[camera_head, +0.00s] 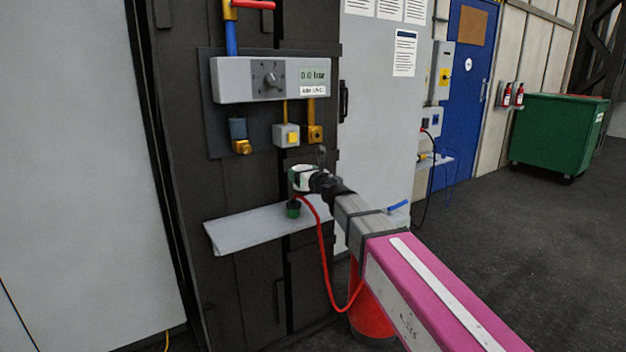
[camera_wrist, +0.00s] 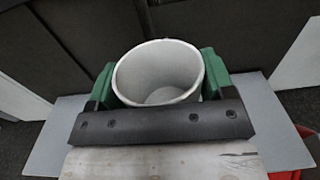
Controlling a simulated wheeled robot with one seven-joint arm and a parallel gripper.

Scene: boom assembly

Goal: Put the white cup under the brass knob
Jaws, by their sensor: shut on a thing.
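The white cup (camera_wrist: 158,72) is in my gripper (camera_wrist: 158,88), between the two green fingers, with its open mouth facing the wrist camera. The cup looks empty inside. In the head view the cup (camera_head: 301,173) and my gripper (camera_head: 305,180) are in front of the dark panel, above the grey shelf (camera_head: 235,232). Two brass fittings show on the panel above: one (camera_head: 242,148) at the left below a blue part, and one (camera_head: 315,134) at the right below a yellow pipe. I cannot tell for sure which is the brass knob. The cup is below both in the picture.
A small dark green item (camera_head: 293,209) is at the shelf below the cup. A red hose (camera_head: 324,255) hangs beside my arm. A grey gauge box (camera_head: 240,82) and a yellow-button box (camera_head: 287,135) stick out from the panel. A red bucket (camera_head: 370,317) stands below my arm.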

